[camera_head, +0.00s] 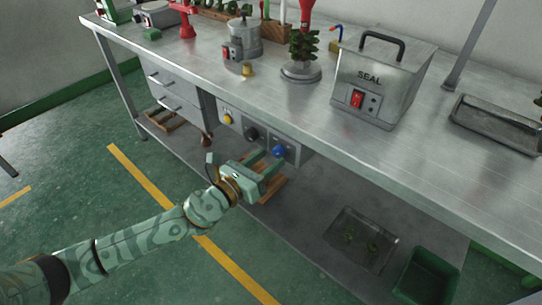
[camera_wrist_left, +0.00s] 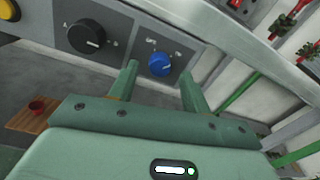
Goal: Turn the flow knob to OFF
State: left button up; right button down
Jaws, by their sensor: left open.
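A control panel (camera_head: 239,125) under the bench's front edge carries a yellow knob (camera_head: 227,118), a black knob (camera_head: 251,134) and a blue knob (camera_head: 278,151). In the left wrist view, the blue knob (camera_wrist_left: 160,64) shows between my fingertips, farther off, and the black knob (camera_wrist_left: 86,36) is to the left. The small labels beside the knobs are too blurred to read surely, so I cannot tell which is marked flow. My left gripper (camera_head: 267,161) is open and empty, pointing at the panel just short of the blue knob. My right gripper is out of view.
The steel bench top (camera_head: 210,75) overhangs the panel. On it stand a SEAL box (camera_head: 378,85), a metal pot (camera_head: 242,42) and a tree on a round base (camera_head: 301,72). Below are a lower shelf (camera_head: 300,225), a tray (camera_head: 340,240) and a green bin (camera_head: 428,275).

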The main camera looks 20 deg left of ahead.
pick_arm(q)
jog(key=shift+x, duration=1)
jog(key=c, duration=1)
